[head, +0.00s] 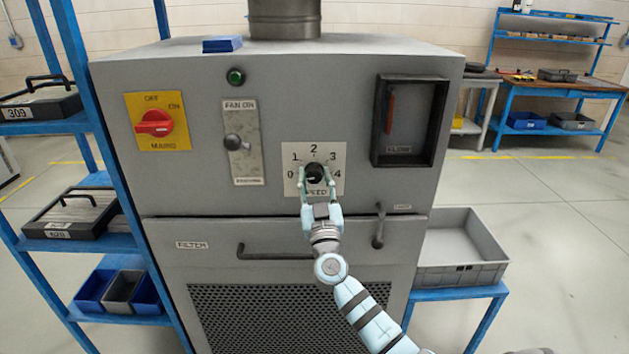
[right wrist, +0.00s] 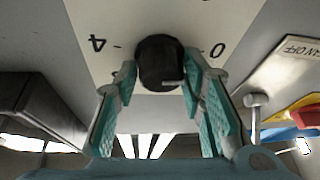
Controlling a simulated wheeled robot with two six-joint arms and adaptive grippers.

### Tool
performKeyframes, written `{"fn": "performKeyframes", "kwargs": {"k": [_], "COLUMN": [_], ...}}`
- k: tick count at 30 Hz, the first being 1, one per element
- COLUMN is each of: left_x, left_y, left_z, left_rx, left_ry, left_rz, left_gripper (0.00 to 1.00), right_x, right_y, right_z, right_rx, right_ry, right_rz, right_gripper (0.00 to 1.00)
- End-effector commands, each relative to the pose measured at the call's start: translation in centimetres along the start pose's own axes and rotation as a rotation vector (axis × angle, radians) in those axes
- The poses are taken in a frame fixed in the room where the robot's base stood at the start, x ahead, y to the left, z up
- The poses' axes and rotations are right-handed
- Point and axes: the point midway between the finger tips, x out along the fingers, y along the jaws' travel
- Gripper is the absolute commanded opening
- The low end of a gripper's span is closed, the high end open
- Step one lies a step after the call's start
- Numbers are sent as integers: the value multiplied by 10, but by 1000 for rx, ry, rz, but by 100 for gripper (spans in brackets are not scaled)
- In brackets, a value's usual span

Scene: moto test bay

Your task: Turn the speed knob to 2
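The black speed knob (head: 315,172) sits on a pale dial plate (head: 325,155) marked 0 to 4, with 2 at the top. My right gripper (head: 316,182) reaches up to it from below, one finger on each side. In the right wrist view the knob (right wrist: 159,62) is between the two fingertips (right wrist: 160,70), which appear to touch its sides. That view is upside down, with 4 at left and 0 at right. A light mark on the knob lies near its lower right edge there; I cannot tell which number it points to. My left gripper is not in view.
On the grey cabinet, the red mains switch (head: 154,123) and fan lever (head: 235,142) are left of the dial. A recessed flow gauge (head: 408,120) is at right. Handles (head: 277,254) stick out below. A grey bin (head: 460,250) stands at right, a blue rack (head: 90,100) at left.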

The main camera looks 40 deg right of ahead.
Motion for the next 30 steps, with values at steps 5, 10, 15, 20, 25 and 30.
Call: {"fn": "performKeyframes", "kwargs": {"k": [5,10,15,20,25,30], "left_x": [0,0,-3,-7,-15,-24], "left_y": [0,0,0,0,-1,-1], "left_z": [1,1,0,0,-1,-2], "left_rx": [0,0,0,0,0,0], "left_ry": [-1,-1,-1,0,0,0], "left_rz": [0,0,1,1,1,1], "left_gripper": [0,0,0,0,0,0], "right_x": [0,0,1,1,1,2], "right_y": [-1,-2,-2,-2,-2,-3], "right_z": [0,-1,-2,-2,-3,-4], "right_rx": [1,6,36,103,216,357], "right_ry": [1,1,4,8,16,27], "right_rz": [-2,-1,10,39,86,147], "right_gripper": [6,6,6,6,6,6]}}
